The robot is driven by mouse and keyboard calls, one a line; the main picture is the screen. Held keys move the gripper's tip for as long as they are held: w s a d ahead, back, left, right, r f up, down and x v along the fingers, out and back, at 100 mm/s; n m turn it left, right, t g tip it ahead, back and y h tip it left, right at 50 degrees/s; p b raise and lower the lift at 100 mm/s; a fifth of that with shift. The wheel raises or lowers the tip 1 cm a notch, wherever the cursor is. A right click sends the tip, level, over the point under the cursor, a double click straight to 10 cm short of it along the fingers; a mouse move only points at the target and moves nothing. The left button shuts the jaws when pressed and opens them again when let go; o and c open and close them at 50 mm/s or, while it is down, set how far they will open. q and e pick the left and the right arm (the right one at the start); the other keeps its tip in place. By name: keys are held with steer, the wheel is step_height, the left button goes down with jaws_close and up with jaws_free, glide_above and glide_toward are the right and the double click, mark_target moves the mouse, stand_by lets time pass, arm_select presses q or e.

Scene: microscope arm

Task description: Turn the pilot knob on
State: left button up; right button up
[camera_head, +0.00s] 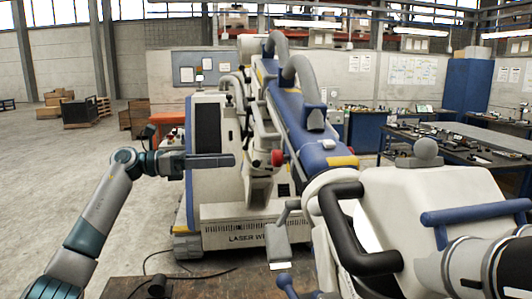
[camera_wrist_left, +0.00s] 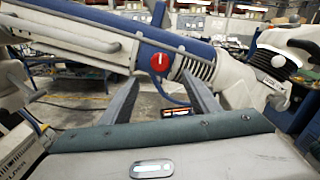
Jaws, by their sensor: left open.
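The pilot knob, a round red knob (camera_head: 278,157), sits on the side of the microscope's white and blue arm (camera_head: 312,130). In the left wrist view the red knob (camera_wrist_left: 160,62) has a small white mark on its face, and it shows ahead of and between the fingertips. My left gripper (camera_head: 233,160) reaches in from the left at about the knob's height, its tips a little left of it with a visible gap. In the left wrist view its two fingers (camera_wrist_left: 161,77) are spread with nothing between them. My right gripper is not in view.
The white machine base (camera_head: 215,220) stands behind my left gripper. The white microscope head with dark and blue handles (camera_head: 430,210) fills the lower right. A brown tabletop (camera_head: 205,288) lies at the bottom. Workbenches (camera_head: 455,150) stand at the right; the floor at the left is open.

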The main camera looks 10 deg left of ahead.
mark_target(272, 158)
arm_select(q)
steer(key=p+x, duration=0.4)
steer(key=x, duration=0.6)
steer(key=shift+r, duration=0.15)
steer(key=shift+w+d+p, duration=0.25)
steer(key=shift+d+p, duration=0.2)
steer(key=shift+d, duration=0.2)
steer(key=c, duration=1)
